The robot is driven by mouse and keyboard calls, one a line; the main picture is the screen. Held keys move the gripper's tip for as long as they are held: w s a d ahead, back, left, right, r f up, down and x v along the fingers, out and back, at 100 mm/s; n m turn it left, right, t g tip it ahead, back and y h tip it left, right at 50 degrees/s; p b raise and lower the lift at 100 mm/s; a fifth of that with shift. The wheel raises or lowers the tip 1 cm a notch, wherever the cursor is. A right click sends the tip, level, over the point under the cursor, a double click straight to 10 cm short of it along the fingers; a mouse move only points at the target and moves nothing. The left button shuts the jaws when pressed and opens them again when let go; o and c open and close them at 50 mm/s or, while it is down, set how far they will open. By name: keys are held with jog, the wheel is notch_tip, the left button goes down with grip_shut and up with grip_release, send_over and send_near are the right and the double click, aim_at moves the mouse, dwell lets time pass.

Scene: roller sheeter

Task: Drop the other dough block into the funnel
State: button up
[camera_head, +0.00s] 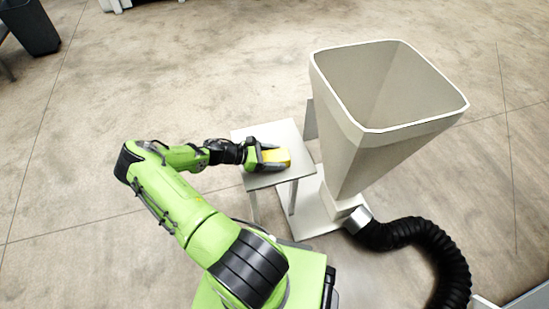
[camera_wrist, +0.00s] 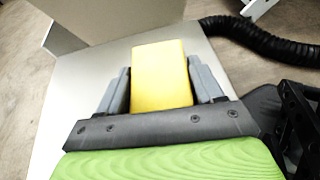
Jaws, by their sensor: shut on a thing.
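The yellow dough block (camera_head: 275,156) is at the small table, between the fingers of my gripper (camera_head: 268,156). In the wrist view the dough block (camera_wrist: 162,76) sits between the two grey fingers of my gripper (camera_wrist: 160,90), which is shut on it. I cannot tell whether the block still touches the table top. The funnel (camera_head: 345,140), large and pale with a wide square mouth, stands to the right of the table. I see no dough inside the part of the funnel that shows.
The small pale table (camera_head: 262,180) stands beside the funnel's base. A black corrugated hose (camera_head: 415,238) runs from the funnel's foot to the lower right. A dark bin (camera_head: 30,27) is at the far upper left. The floor to the left is clear.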

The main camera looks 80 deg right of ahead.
notch_tip(320, 180, up, 10)
jog(key=p, duration=0.3)
jog(key=shift+p, duration=0.35)
jog(key=shift+d+r, duration=0.1)
